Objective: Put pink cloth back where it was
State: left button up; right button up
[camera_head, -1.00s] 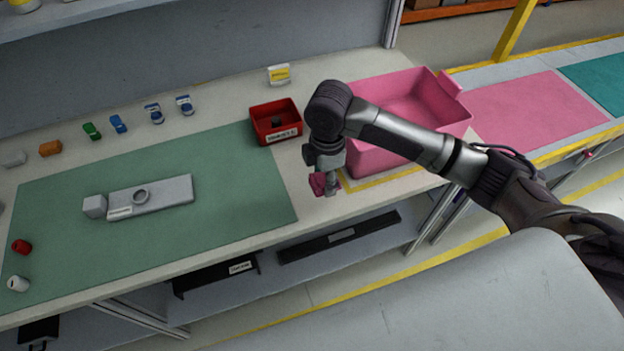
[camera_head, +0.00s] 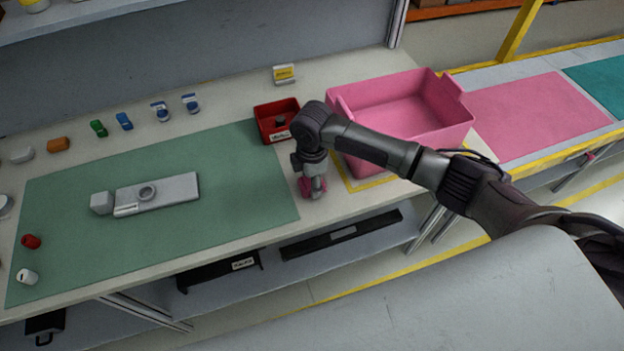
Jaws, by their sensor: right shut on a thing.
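The pink cloth (camera_head: 305,187) is a small dark pink piece at the fingertips of my right gripper (camera_head: 313,189). The gripper points down and is shut on the cloth. It is over the pale table strip between the green mat (camera_head: 240,200) and the pink bin (camera_head: 360,165), near the table's front edge. I cannot tell whether the cloth touches the table. The gripper hides part of the cloth. My left gripper is not in view.
A red bin (camera_head: 262,123) with a dark item stands just behind the gripper. On the mat lie a grey module (camera_head: 175,193), a red piece (camera_head: 31,241) and a white piece (camera_head: 27,277). Several small coloured parts line the mat's back. A white-yellow box (camera_head: 284,75) stands behind.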

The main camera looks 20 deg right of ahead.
jog(key=shift+f, duration=0.2)
jog(key=o, duration=1)
jog(key=shift+r, duration=0.1)
notch_tip(320, 180, up, 12)
jog(key=shift+r+b, duration=0.15)
jog(key=shift+b, duration=0.5)
